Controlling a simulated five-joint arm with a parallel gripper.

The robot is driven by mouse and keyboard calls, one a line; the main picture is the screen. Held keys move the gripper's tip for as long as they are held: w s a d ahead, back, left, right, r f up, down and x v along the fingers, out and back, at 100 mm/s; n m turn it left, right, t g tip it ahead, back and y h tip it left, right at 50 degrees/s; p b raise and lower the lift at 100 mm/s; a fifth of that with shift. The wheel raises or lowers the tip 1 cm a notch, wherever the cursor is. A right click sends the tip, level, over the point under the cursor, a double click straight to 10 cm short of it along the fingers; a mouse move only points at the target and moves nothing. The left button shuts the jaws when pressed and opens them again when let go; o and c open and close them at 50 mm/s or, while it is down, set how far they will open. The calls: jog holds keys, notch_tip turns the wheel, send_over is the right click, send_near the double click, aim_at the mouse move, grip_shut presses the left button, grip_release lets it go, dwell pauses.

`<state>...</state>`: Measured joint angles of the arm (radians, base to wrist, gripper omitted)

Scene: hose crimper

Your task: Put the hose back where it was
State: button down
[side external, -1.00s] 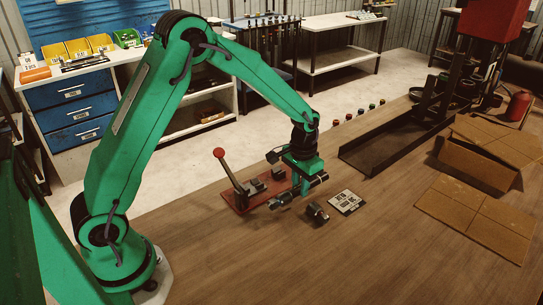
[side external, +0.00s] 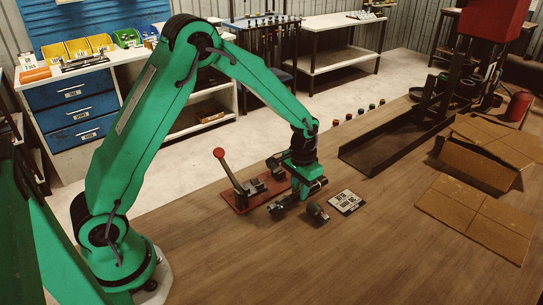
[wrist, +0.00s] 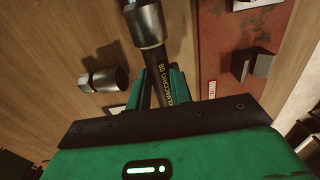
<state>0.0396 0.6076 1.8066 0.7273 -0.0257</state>
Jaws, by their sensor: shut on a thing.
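The hose (wrist: 172,80) is a short black tube with yellow lettering and a metal fitting on its end. My gripper (wrist: 160,84) is shut around its black middle, with a green finger on each side. In the side view, my gripper (side external: 299,192) holds the hose low over the table, in front of the red crimper base. A metal hose end (side external: 277,208) sticks out to the lower left. I cannot tell whether the hose touches the wood. The red crimper base (side external: 242,207) carries dark die blocks and an upright lever with a red knob (side external: 219,153).
A separate metal fitting (side external: 318,212) lies on the table right beside the hose; the wrist view also shows it (wrist: 103,80). A printed card (side external: 346,202) lies to its right. A long dark tray (side external: 385,153) and cardboard (side external: 478,214) are farther right. The front table is clear.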

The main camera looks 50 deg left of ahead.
jog(key=shift+f, duration=0.35)
dwell(0.6)
jog(key=shift+c, duration=1.8)
grip_release()
jog(key=shift+a+r, duration=0.1)
jog(key=shift+r, duration=0.1)
jog(key=shift+r, duration=0.35)
jog(key=shift+r, duration=0.25)
jog(key=shift+r, duration=0.35)
jog(key=shift+r, duration=0.3)
jog(key=shift+r, duration=0.4)
